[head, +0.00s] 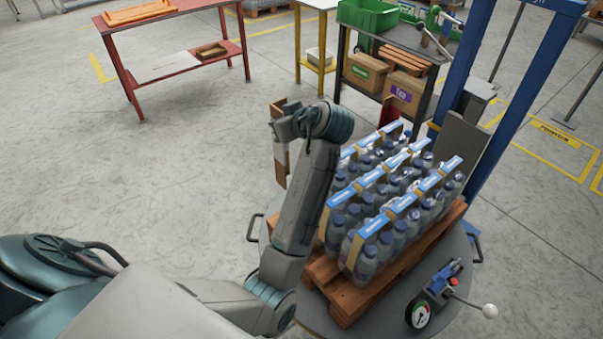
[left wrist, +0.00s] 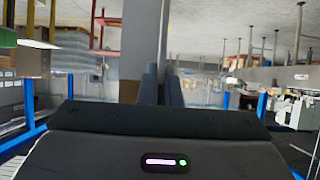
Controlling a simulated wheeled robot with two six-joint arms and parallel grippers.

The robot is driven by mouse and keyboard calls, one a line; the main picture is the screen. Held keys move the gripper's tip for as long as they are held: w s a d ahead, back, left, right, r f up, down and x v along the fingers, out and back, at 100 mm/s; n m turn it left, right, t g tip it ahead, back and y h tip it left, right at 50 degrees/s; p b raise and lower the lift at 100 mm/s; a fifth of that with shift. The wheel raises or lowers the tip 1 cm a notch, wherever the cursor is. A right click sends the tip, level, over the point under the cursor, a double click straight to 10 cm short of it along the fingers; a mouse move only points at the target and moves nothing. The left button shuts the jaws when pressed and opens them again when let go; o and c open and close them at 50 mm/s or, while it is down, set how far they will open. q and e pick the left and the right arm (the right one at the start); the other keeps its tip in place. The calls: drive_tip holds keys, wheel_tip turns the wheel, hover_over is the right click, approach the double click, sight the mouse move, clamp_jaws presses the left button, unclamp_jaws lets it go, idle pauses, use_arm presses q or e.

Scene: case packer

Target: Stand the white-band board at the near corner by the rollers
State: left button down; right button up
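A tall brown corner board (head: 281,172) stands upright at the left rear of the bottle packs in the head view, with a pale patch partly hidden by my gripper. My left gripper (head: 280,130) is at its upper half and appears shut on it. In the left wrist view a tall grey-brown upright face of the board (left wrist: 140,40) rises by the two fingers of my left gripper (left wrist: 162,86). The wooden pallet (head: 345,298) carries several shrink-wrapped bottle packs (head: 370,215) with blue and white labels. The board is apart from the packs. My right gripper is not in view.
The pallet rests on a round grey turntable (head: 312,318) with a gauge (head: 419,314) and lever at its near right edge. A blue post (head: 525,85) stands behind right. A shelf cart (head: 410,40) and a red table (head: 170,65) stand behind. Floor at left is clear.

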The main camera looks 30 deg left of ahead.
use_arm(q)
hover_over(283, 170)
wheel_tip(283, 170, down, 5)
drive_tip(key=f+p, duration=0.1)
drive_tip(key=f, duration=0.5)
drive_tip(key=shift+w+a+p, duration=0.1)
drive_tip(key=shift+w+p, duration=0.1)
drive_tip(key=shift+p, duration=0.2)
wheel_tip(283, 170, down, 5)
drive_tip(key=shift+p, duration=0.4)
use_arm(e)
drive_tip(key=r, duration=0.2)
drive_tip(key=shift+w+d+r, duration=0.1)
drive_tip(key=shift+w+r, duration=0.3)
use_arm(q)
drive_tip(key=shift+f, duration=0.15)
drive_tip(key=c, duration=1.6)
unclamp_jaws()
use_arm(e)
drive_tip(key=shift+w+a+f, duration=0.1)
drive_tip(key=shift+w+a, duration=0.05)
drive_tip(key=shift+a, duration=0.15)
use_arm(q)
drive_tip(key=shift+r, duration=0.25)
